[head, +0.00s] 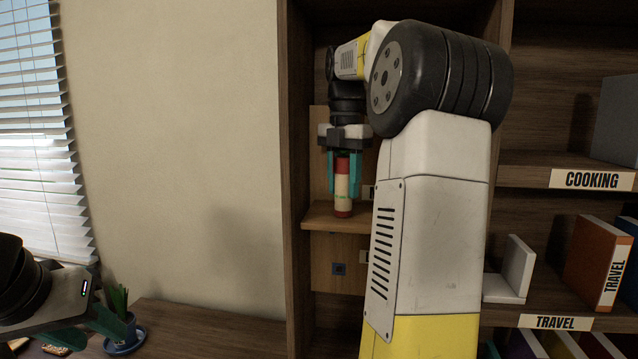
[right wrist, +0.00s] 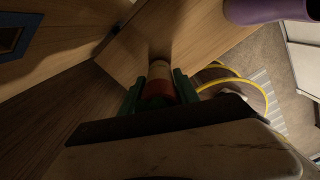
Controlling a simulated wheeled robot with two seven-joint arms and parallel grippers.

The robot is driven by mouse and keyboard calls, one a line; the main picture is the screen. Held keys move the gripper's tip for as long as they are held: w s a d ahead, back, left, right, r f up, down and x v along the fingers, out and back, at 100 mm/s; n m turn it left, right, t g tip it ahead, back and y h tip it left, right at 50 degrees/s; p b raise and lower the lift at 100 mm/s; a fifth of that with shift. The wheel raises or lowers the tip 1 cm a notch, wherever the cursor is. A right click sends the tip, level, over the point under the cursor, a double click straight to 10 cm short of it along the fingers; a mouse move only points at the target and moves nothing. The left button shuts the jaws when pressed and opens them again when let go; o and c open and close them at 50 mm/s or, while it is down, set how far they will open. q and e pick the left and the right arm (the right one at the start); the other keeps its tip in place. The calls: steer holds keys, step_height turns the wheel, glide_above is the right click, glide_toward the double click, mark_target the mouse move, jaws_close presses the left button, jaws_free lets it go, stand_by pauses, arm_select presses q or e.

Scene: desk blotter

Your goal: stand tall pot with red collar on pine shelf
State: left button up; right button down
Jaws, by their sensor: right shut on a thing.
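The tall pot (head: 342,188) is a slim upright cylinder with a cream middle, a red collar at the top and red at its foot. My right gripper (head: 342,172) points down, its teal fingers shut on the pot's upper part. The pot's foot is at the pine shelf (head: 318,217); I cannot tell whether it touches. In the right wrist view the pot (right wrist: 160,76) stands out between the fingers (right wrist: 158,88), close to the pine surface (right wrist: 200,35). My left gripper (head: 85,330) is low at the left, open and empty, its fingers apart.
A blue plant pot (head: 124,337) stands on the desk by my left gripper. Bookcase shelves labelled COOKING (head: 592,180) and TRAVEL (head: 555,322) hold books at the right. The bookcase's side wall (head: 297,150) stands left of the pine shelf. My right arm hides part of the bookcase.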

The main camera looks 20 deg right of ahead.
mark_target(344, 157)
steer(key=shift+f, duration=0.1)
steer(key=c, duration=0.9)
jaws_free()
steer(key=shift+r, duration=3.85)
steer(key=s+a+f+m+t+y, duration=0.1)
steer(key=s+a+f+m+t, duration=0.2)
steer(key=s+a+f+m, duration=0.5)
steer(key=s+a+f+m+t+y, duration=0.1)
steer(key=s+a+f+m+t, duration=0.2)
steer(key=s+a+f+m, duration=0.5)
step_height(344, 157, down, 4)
steer(key=s+m, duration=0.1)
steer(key=m, duration=0.6)
steer(key=shift+s+m, duration=0.25)
steer(key=shift+m, duration=0.05)
steer(key=shift+a+r, duration=0.1)
